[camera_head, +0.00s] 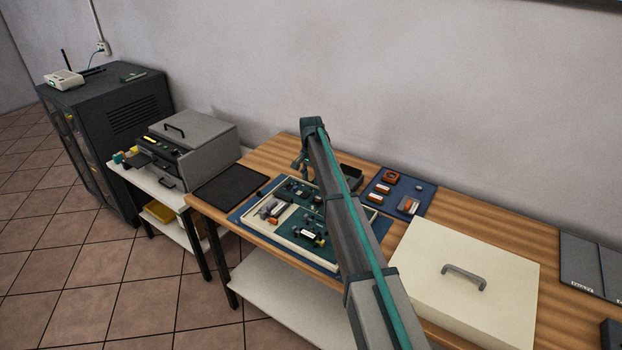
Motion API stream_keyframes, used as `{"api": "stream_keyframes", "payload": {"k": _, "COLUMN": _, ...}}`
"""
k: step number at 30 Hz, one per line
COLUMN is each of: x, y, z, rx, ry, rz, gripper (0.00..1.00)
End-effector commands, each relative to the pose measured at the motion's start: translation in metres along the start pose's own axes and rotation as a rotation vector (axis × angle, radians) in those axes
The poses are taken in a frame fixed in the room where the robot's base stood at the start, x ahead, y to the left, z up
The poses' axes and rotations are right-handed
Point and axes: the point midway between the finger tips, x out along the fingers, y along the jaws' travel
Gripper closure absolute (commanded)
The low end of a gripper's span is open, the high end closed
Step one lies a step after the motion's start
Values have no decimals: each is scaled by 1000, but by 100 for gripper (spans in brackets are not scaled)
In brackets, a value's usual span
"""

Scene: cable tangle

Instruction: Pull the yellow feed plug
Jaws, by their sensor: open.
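A small yellow piece (134,150) shows at the left front of the grey bench device (205,141), beside a teal piece (118,157). It looks like a plug, but it is too small to tell whether it is the feed plug or how it is seated. My gripper (299,170) is at the far end of my arm, above the back of the wooden table. It is open, small in view and well to the right of the yellow piece. No object shows between its fingers. My arm hides part of the board below.
A framed board (283,238) with several parts lies on the wooden table (470,212). A blue mat (424,188), a black mat (229,186) and a cream box with a handle (440,290) are nearby. A dark cabinet (118,99) stands left, carrying a white router (64,79).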

Motion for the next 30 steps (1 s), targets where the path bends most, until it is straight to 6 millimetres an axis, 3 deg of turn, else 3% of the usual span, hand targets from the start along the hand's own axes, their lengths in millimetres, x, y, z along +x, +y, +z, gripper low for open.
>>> {"api": "stream_keyframes", "payload": {"k": 4, "x": 0, "y": 0, "z": 0, "rx": 0, "ry": 0, "rz": 0, "gripper": 60}}
{"api": "stream_keyframes", "payload": {"k": 11, "x": 0, "y": 0, "z": 0, "rx": 0, "ry": 0, "rz": 0, "gripper": 98}}
{"api": "stream_keyframes", "payload": {"k": 12, "x": 0, "y": 0, "z": 0, "rx": 0, "ry": 0, "rz": 0, "gripper": 100}}
{"api": "stream_keyframes", "payload": {"k": 21, "x": 0, "y": 0, "z": 0, "rx": 0, "ry": 0, "rz": 0, "gripper": 100}}
{"api": "stream_keyframes", "payload": {"k": 27, "x": 0, "y": -1, "z": -20, "rx": 1, "ry": 0, "rz": 0, "gripper": 100}}
{"api": "stream_keyframes", "payload": {"k": 30, "x": 0, "y": 0, "z": -20, "rx": 0, "ry": 1, "rz": 0, "gripper": 100}}
